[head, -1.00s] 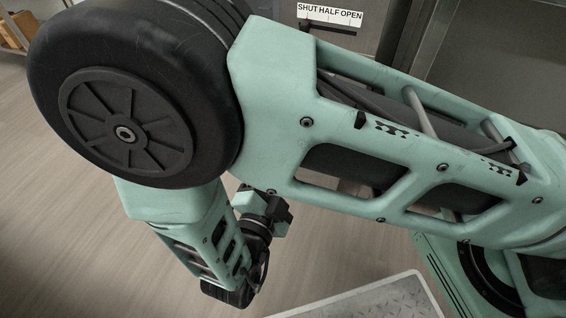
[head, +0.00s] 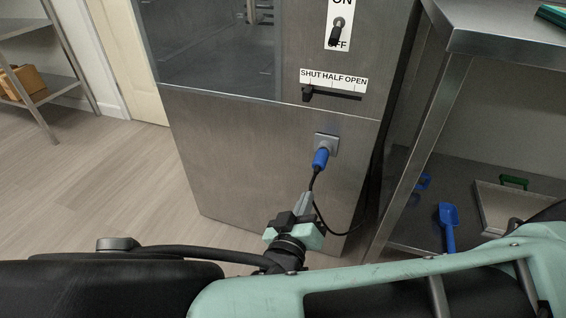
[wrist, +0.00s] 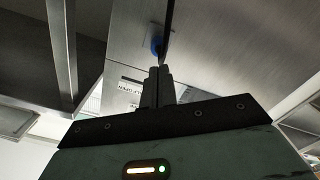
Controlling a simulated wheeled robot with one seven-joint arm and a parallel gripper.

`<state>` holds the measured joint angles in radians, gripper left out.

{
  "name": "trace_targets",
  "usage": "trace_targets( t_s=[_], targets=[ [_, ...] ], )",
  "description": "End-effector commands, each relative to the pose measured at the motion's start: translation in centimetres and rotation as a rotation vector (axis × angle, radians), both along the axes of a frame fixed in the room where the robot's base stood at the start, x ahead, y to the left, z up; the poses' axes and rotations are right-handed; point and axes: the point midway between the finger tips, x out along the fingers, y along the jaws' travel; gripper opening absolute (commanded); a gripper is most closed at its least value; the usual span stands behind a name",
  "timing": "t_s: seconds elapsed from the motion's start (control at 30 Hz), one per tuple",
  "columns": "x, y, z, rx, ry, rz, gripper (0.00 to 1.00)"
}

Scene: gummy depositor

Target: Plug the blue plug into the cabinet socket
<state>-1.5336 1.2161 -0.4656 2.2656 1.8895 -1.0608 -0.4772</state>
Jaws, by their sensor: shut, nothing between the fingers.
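The blue plug (head: 320,159) is at the cabinet socket (head: 327,141), a grey square plate on the front of the steel cabinet (head: 240,160). The plug's front end meets the socket and looks inserted; how deep it sits cannot be told. Its dark cable hangs down from it. My gripper (head: 306,198) is below the plug, with its fingers pointing up toward it. It is apart from the plug, close to the cable. In the wrist view my gripper (wrist: 158,72) has its fingers together and empty, and the blue plug (wrist: 157,46) shows just beyond the tips, with the socket hard to make out.
Above the socket are a slider (head: 332,95) marked SHUT, HALF, OPEN and an ON/OFF switch (head: 338,30). A steel table (head: 500,35) stands close on the right; its lower shelf holds a blue scoop (head: 449,225) and a tray. The floor at left is clear.

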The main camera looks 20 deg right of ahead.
Motion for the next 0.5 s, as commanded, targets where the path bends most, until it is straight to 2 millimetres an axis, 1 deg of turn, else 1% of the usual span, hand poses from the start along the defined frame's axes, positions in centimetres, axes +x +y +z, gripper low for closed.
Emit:
trace_targets(
  t_s=[0.17, 0.5],
  targets=[
    [0.9, -0.7, 0.0, -0.018, 0.01, -0.002, 0.0],
    [3.9, -2.9, 0.0, -0.016, 0.01, -0.002, 0.0]
  ],
)
